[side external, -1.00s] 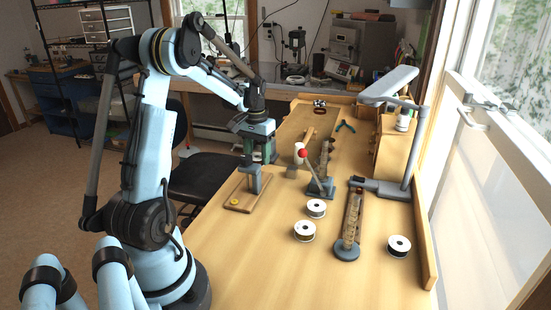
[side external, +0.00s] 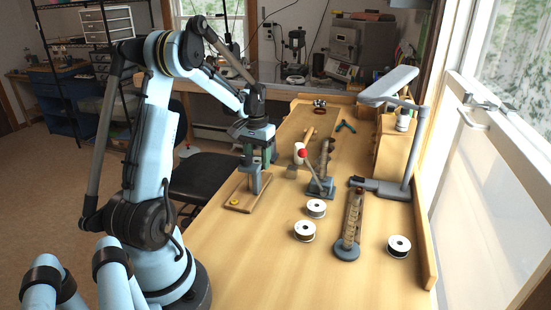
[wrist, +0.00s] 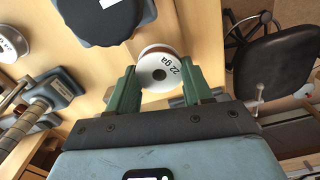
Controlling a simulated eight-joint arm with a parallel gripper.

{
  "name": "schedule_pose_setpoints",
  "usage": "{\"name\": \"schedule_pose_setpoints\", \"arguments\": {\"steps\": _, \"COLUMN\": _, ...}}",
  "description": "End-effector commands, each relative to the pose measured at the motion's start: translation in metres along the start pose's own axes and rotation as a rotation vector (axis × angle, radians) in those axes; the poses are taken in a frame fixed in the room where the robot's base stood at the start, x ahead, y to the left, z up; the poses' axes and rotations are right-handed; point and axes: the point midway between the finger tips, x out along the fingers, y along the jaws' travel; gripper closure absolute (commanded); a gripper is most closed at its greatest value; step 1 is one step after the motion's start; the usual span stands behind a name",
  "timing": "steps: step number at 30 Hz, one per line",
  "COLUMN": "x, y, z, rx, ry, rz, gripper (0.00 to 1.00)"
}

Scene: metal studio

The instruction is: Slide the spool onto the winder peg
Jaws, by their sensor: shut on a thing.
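My gripper (side external: 259,164) is at the left side of the bench in the side view. Its green fingers are closed on a spool (wrist: 160,68), seen end-on in the wrist view. The spool has a white face marked "22 ga", a dark centre hole and a brownish winding edge. In the side view I cannot make it out between the fingers.
White-faced spools lie on the bench (side external: 304,231), (side external: 316,208) and (side external: 399,246). A stepped stand (side external: 352,217) rises near the front. A lamp (side external: 390,85) overhangs the right; a chair (side external: 205,185) is left.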

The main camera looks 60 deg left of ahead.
Motion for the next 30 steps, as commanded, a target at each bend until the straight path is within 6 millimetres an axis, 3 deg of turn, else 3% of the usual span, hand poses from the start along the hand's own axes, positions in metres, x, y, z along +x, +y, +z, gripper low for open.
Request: {"name": "schedule_pose_setpoints", "arguments": {"steps": 30, "x": 0.023, "y": 0.000, "z": 0.000, "rx": 0.000, "ry": 0.000, "rz": 0.000, "gripper": 0.80}}
